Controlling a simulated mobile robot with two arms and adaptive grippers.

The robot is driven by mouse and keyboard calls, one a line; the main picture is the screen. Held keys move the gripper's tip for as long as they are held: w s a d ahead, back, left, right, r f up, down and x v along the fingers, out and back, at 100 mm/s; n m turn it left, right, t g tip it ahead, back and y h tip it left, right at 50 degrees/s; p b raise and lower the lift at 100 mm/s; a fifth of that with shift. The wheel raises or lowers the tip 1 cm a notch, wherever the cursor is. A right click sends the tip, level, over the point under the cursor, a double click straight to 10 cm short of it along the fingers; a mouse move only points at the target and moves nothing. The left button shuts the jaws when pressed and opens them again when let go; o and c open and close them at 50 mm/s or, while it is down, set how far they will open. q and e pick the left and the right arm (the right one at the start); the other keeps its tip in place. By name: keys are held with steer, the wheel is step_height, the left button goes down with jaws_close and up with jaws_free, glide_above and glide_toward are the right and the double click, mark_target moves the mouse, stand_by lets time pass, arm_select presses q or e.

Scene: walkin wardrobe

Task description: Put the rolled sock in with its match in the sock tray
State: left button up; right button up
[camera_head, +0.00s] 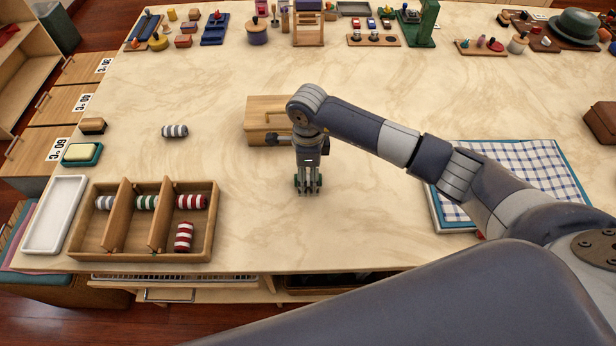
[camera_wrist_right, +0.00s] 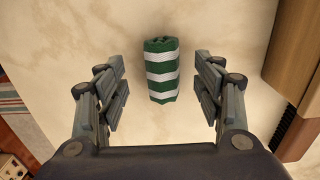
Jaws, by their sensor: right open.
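A green-and-white striped rolled sock (camera_wrist_right: 163,72) lies on the table, between and slightly beyond the fingers of my right gripper (camera_wrist_right: 161,88) in the wrist view. The gripper is open, pointing down, with a gap on both sides of the sock. In the head view my right gripper (camera_head: 308,186) hides most of the sock. The wooden sock tray (camera_head: 140,256) stands at the left front, with three compartments. A grey-and-white sock (camera_head: 104,203) is in the left one, a green-and-white sock (camera_head: 147,202) in the middle one, and two red-and-white socks (camera_head: 190,202) in the right one. My left gripper is not visible.
Another grey striped rolled sock (camera_head: 175,130) lies behind the tray. A wooden box (camera_head: 262,106) stands just behind my gripper. A white tray (camera_head: 55,214), a soap dish (camera_head: 82,154) and a checked cloth (camera_head: 515,170) are at the sides. Table between sock tray and gripper is clear.

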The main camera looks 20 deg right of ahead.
steer(key=shift+f, duration=0.6)
steer(key=c, duration=1)
steer(key=shift+r, duration=0.1)
